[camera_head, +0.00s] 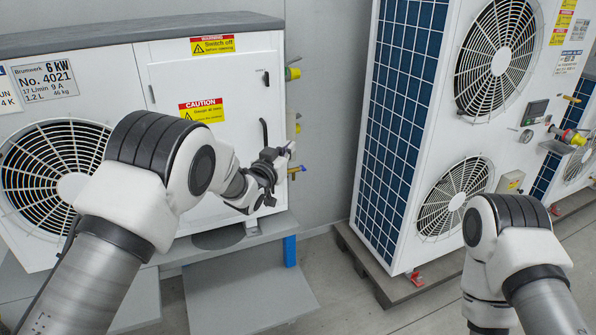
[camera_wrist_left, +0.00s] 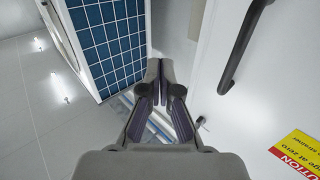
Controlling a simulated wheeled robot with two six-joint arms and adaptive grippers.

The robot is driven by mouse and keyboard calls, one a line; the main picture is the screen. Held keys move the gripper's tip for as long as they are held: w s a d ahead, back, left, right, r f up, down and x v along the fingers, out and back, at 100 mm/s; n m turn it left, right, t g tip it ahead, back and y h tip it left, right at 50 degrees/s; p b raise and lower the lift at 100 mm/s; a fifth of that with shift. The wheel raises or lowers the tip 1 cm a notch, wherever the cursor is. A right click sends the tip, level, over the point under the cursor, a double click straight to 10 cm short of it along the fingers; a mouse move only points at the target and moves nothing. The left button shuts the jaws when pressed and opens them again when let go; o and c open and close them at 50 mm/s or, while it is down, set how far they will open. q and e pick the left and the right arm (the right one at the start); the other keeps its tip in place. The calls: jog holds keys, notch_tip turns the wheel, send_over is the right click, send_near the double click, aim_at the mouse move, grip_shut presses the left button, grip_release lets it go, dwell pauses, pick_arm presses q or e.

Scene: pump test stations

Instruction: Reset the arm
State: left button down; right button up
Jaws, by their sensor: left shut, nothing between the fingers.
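My left arm reaches in from the left in the head view, across the front of a white pump unit (camera_head: 160,75). My left gripper (camera_head: 287,152) is beside the unit's right edge, close to a black door handle (camera_head: 264,133). In the left wrist view the left gripper (camera_wrist_left: 160,65) has its fingertips together with nothing between them, and the handle (camera_wrist_left: 245,45) is off to the right, apart from the fingers. My right arm shows at the lower right of the head view, but its gripper is not in view.
Valves (camera_head: 292,73) stick out from the unit's right side. A yellow caution label (camera_head: 201,111) is on its door. A grey shelf (camera_head: 245,300) is below. A tall white unit with fans (camera_head: 430,120) stands on a pallet at the right. Open floor lies between the units.

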pick_arm(q)
jog(key=s+d+f, duration=0.3)
jog(key=s, duration=0.2)
jog(key=s+a+f+n+g+y+p, duration=0.1)
jog(key=s+a+f+n+g+y, duration=0.1)
jog(key=s+a+f, duration=0.45)
jog(key=s+a+f+n+g+y+p, duration=0.1)
jog(key=s+a+f+g+p, duration=0.2)
jog(key=f, duration=0.7)
jog(key=s+a+f+n+g+y, duration=0.2)
jog(key=s+a+f, duration=0.4)
jog(key=s+f, duration=0.15)
jog(key=s+a+f+g, duration=0.1)
jog(key=s+f+g, duration=0.1)
jog(key=s, duration=0.8)
jog(key=s+a+f+g+y+p, duration=0.1)
jog(key=s+g, duration=0.3)
jog(key=s, duration=0.7)
jog(key=s+a+f+g, duration=0.3)
jog(key=s+g, duration=0.1)
jog(key=s, duration=0.6)
jog(key=shift+s+a, duration=0.2)
jog(key=shift+s, duration=0.2)
pick_arm(e)
jog(key=r, duration=0.4)
jog(key=shift+w+r, duration=0.35)
pick_arm(q)
jog(key=shift+y, duration=0.3)
